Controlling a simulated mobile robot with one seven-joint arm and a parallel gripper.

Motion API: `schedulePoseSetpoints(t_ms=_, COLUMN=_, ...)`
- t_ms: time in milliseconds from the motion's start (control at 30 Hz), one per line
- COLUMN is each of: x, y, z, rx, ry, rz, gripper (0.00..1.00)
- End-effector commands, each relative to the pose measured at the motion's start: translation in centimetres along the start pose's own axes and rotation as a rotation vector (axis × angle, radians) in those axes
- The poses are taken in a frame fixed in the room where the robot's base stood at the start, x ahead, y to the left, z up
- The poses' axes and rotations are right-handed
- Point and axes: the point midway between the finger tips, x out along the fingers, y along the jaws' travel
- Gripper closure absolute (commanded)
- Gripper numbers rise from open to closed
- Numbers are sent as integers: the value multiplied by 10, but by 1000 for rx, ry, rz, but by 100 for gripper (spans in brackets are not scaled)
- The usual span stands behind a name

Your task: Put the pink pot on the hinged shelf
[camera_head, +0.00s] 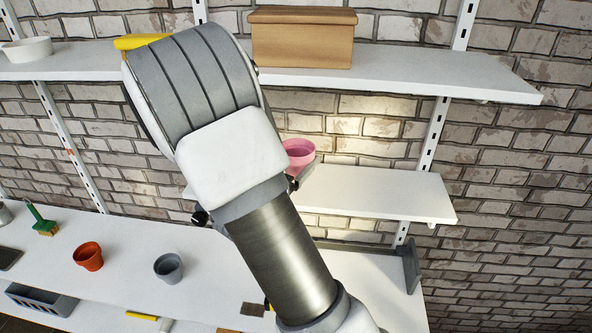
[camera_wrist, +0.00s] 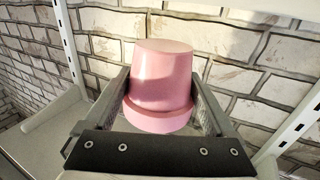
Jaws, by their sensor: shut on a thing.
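The pink pot (camera_head: 299,150) is upright in the head view, partly hidden behind my arm. It shows large in the wrist view (camera_wrist: 162,80), between the two fingers of my gripper (camera_wrist: 160,95), which is shut on it. In the head view only a small dark part of my gripper (camera_head: 296,182) shows below the pot. The short white shelf (camera_head: 390,194), likely the hinged shelf, lies level on the wall under the upper shelf. The pot appears above its back left part. I cannot tell whether the pot touches it. My arm hides the shelf's left part.
The upper shelf (camera_head: 450,82) carries a brown box (camera_head: 303,38), a yellow item (camera_head: 140,41) and a white bowl (camera_head: 27,49). The lower worktop holds an orange pot (camera_head: 88,257), a grey pot (camera_head: 168,268) and a green brush (camera_head: 41,221). The short shelf's right part is clear.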

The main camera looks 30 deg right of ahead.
Motion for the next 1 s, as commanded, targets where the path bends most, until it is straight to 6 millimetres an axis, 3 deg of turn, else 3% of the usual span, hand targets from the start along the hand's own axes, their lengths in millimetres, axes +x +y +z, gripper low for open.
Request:
schedulePoseSetpoints(t_ms=300, x=0, y=0, z=34, rx=-3, ry=1, rz=0, gripper=72)
schedulePoseSetpoints(t_ms=800, x=0, y=0, z=44, rx=0, ry=1, rz=0, gripper=73)
schedulePoseSetpoints(t_ms=833, x=0, y=0, z=43, rx=0, ry=0, rz=0, gripper=7)
schedulePoseSetpoints(t_ms=900, x=0, y=0, z=42, rx=0, ry=0, rz=0, gripper=0)
schedulePoseSetpoints(t_ms=1000, x=0, y=0, z=42, rx=0, ry=0, rz=0, gripper=0)
